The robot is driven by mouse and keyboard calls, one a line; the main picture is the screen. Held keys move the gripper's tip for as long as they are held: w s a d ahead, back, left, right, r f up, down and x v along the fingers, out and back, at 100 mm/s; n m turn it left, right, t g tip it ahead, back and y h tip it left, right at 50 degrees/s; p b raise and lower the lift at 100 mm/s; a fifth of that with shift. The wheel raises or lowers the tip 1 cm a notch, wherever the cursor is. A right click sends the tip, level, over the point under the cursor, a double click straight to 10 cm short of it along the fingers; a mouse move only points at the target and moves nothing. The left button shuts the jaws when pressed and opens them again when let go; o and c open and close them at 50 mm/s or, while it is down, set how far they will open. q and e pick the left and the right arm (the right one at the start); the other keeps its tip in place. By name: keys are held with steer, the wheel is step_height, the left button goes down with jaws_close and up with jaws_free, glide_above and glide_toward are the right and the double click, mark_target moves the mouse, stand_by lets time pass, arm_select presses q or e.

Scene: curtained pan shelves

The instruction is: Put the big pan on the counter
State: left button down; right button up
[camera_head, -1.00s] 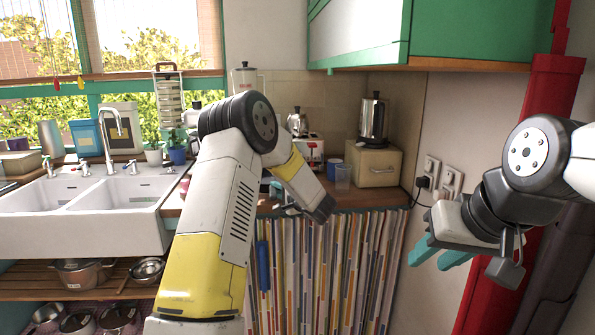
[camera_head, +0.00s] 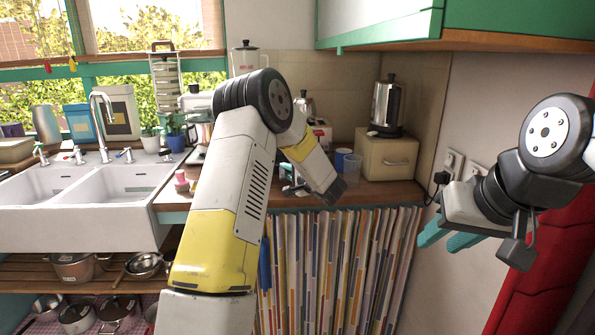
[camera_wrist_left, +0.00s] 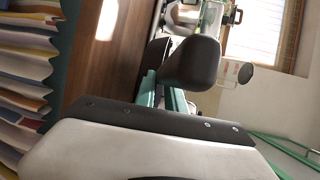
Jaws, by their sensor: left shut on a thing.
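I cannot tell which is the big pan. The wooden counter (camera_head: 385,194) runs right of the sink. In the left wrist view, my left gripper (camera_wrist_left: 164,92) is shut on a dark rounded thing (camera_wrist_left: 190,64), not clearly identifiable. My right gripper (camera_head: 450,238) is open and empty at the right.
A steel kettle (camera_head: 386,105) on a cream box (camera_head: 387,155), a blue cup (camera_head: 351,165) and a pink item (camera_head: 181,181) stand on the counter. A striped curtain (camera_head: 340,265) hangs below. The white sink (camera_head: 85,235) is at left; a green-edged cabinet (camera_head: 380,25) hangs above.

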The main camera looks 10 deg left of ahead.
arm_select(q)
steer(key=shift+f, duration=2.4)
steer(key=shift+f, duration=0.9)
steer(key=c, duration=1.3)
jaws_free()
steer(key=shift+s+f, duration=0.1)
steer(key=shift+f, duration=0.15)
steer(key=shift+r, duration=0.1)
steer(key=c, duration=0.4)
